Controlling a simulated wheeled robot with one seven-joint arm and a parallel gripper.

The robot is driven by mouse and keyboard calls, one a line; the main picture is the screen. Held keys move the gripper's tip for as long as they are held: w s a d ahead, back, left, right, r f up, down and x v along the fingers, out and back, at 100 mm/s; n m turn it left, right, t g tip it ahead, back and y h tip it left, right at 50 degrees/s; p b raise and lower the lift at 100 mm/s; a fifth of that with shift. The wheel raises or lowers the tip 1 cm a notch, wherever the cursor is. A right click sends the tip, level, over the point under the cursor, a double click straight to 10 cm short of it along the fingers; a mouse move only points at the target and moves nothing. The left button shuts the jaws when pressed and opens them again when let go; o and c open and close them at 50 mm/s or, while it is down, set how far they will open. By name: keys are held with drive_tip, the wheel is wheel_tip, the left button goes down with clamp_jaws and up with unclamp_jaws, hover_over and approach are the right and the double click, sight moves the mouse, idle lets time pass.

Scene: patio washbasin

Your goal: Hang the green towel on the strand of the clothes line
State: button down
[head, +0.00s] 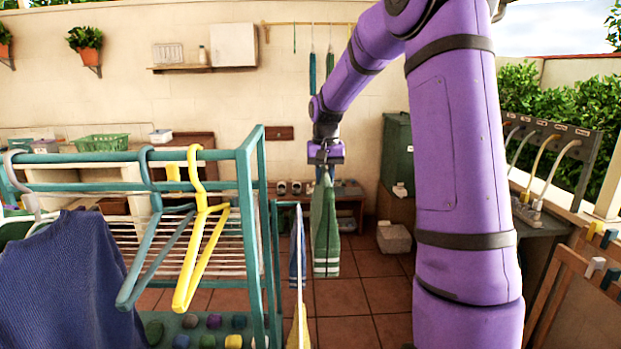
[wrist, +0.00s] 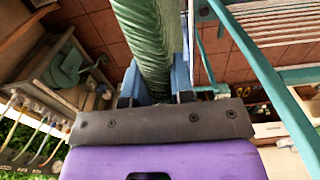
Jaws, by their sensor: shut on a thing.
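The green towel (head: 325,228), with pale stripes near its lower end, hangs down from my gripper (head: 326,160) in the head view. My gripper is shut on its upper end. In the wrist view the towel (wrist: 148,38) runs up from between the two blue fingers of the gripper (wrist: 157,82). A teal frame (head: 276,262) stands just left of the towel, with a thin pale strand (head: 300,270) running toward the camera. The towel looks apart from the strand, though their depth gap is hard to judge. A blue striped cloth (head: 297,250) hangs beside it.
A teal rack (head: 248,200) at left carries a blue garment (head: 70,275), a yellow hanger (head: 200,240) and a blue-grey hanger (head: 150,245). A yellow cloth (head: 299,328) hangs low in front. A grey block (head: 393,237) lies on the tiles behind; open floor (head: 350,300) shows below the towel.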

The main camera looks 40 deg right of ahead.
drive_tip(key=s+d, duration=0.5)
drive_tip(key=d, duration=0.3)
drive_tip(key=shift+s+r, duration=0.2)
drive_tip(key=shift+r, duration=0.1)
